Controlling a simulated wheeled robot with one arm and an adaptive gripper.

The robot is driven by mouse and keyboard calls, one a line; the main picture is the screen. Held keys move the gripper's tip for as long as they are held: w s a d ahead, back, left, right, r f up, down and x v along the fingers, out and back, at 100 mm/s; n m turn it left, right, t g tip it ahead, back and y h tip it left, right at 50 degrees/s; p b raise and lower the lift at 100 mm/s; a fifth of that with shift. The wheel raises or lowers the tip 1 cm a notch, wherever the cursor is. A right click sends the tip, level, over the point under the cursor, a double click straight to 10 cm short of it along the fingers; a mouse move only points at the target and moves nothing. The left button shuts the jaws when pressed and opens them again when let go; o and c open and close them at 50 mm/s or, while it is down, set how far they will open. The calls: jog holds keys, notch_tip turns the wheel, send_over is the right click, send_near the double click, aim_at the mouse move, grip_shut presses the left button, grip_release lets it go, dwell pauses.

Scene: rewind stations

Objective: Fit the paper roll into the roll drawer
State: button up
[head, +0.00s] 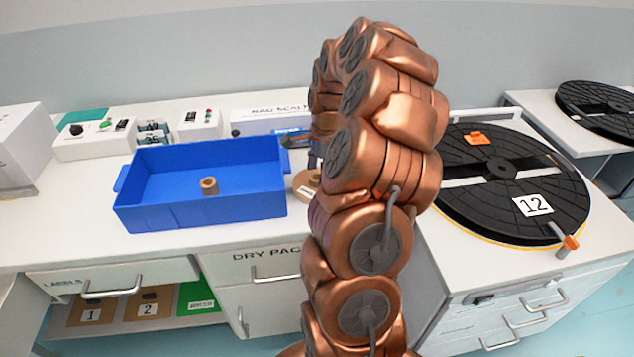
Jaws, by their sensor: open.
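A tan paper roll (302,193) with a small white label lies flat on the counter, just right of the blue bin. My arm hides its right side. My gripper (315,162) shows only as a dark part left of my arm, seemingly above the roll; its fingers are mostly hidden. It is open, and I see nothing held in it. A drawer marked LABELS (120,278) and a front marked DRY PAC… (255,270), its text cut off by my arm, are under the counter. I cannot tell which one is the roll drawer.
The blue bin (150,205) holds a small brown ring (209,186). Control boxes (95,138) stand behind it. A black turntable (500,180) marked 12 covers the right counter. Numbered brown boxes (90,312) sit on a low shelf.

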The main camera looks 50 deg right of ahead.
jog(key=shift+f, duration=0.4)
grip_shut()
dwell(0.4)
jog(key=shift+r, duration=0.15)
